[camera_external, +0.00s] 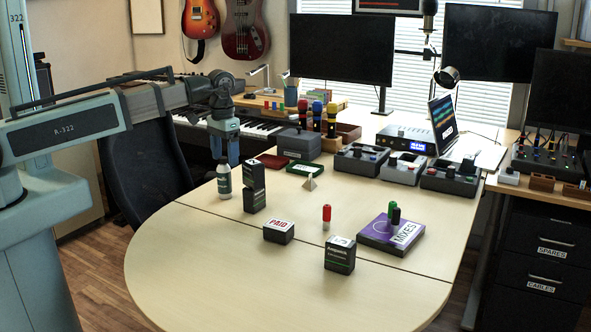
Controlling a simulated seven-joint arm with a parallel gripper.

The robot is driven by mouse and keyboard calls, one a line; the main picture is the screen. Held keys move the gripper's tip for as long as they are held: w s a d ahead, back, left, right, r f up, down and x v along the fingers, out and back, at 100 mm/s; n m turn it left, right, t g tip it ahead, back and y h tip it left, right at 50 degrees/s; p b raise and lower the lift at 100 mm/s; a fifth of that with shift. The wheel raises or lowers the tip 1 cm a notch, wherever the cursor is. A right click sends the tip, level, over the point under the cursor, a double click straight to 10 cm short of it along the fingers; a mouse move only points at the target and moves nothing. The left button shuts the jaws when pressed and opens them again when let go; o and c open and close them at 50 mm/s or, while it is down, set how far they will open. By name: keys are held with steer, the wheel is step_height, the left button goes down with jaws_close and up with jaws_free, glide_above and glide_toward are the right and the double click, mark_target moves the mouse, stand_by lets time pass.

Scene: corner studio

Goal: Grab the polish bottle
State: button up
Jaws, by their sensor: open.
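A small bottle (224,181) with a pale label band and dark lower part, likely the polish bottle, stands upright near the table's left edge. My gripper (225,159) points down right over it with its jaws open. The fingertips overlap the bottle's top in this view, and I cannot tell whether they are around it or just above it. The jaws hold nothing that I can see.
A stack of dark boxes (254,187) stands close to the bottle's right. A PAID box (278,231), a dark box (340,254), a red marker (326,214) and a purple MIXES box (378,236) stand farther right. The table's left front (185,250) is clear.

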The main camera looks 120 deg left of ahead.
mark_target(224, 173)
steer(key=shift+s+f, duration=0.2)
steer(key=shift+f, duration=1.4)
steer(key=shift+s+f, duration=0.15)
steer(key=shift+f, duration=1.4)
steer(key=shift+c, duration=0.5)
steer(key=c, duration=1.1)
steer(key=shift+r, duration=0.15)
